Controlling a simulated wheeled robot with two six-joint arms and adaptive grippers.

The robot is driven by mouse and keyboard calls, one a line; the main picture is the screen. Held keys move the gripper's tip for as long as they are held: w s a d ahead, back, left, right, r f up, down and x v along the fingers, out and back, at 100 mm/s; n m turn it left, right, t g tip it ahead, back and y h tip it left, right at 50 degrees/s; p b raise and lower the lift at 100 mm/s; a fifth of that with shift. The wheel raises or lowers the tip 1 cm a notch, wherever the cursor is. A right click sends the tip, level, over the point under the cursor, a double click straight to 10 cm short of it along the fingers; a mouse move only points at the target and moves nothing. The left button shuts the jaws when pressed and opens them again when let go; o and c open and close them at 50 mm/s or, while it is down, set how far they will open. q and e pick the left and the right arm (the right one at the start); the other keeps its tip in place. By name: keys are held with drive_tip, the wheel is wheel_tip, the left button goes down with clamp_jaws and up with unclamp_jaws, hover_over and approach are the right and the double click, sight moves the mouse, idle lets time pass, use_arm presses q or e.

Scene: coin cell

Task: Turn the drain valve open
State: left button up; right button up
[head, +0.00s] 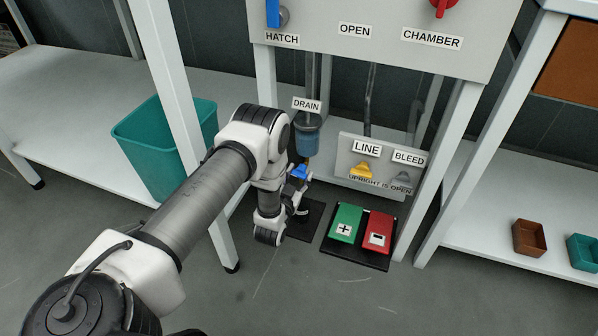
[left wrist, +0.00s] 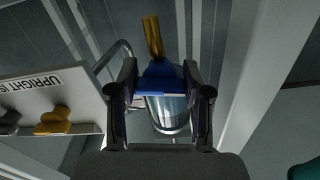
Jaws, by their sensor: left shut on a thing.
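The drain valve has a blue handle (head: 299,172) under a clear bluish bowl (head: 307,136) labelled DRAIN (head: 306,105). In the left wrist view the blue handle (left wrist: 161,76) lies crosswise between the fingers of my left gripper (left wrist: 161,92), which is shut on it. A brass stem (left wrist: 153,38) sticks out beyond the handle, and the bowl (left wrist: 167,112) shows behind it. In the head view my left wrist covers part of the valve and most of the gripper. My right gripper is not in view.
A panel with yellow LINE (head: 361,171) and grey BLEED (head: 403,180) handles stands just right of the drain. Green (head: 345,223) and red (head: 377,232) pedals lie below. A teal bin (head: 150,140) and a white frame leg (head: 173,90) stand left.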

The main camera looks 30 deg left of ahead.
use_arm(q)
drive_tip(key=m+p, duration=0.3)
drive_tip(key=shift+r+m, duration=0.25)
drive_tip(key=shift+m, duration=0.05)
drive_tip(key=m+p, duration=0.3)
drive_tip(key=m, duration=0.1)
drive_tip(key=shift+a+m, duration=0.15)
drive_tip(key=shift+m, duration=0.15)
drive_tip(key=m+p, duration=0.2)
drive_tip(key=m, duration=0.1)
drive_tip(key=shift+m, duration=0.3)
drive_tip(key=shift+m+p, duration=0.7)
drive_tip(key=shift+m, duration=1.3)
drive_tip(key=o, duration=1.2)
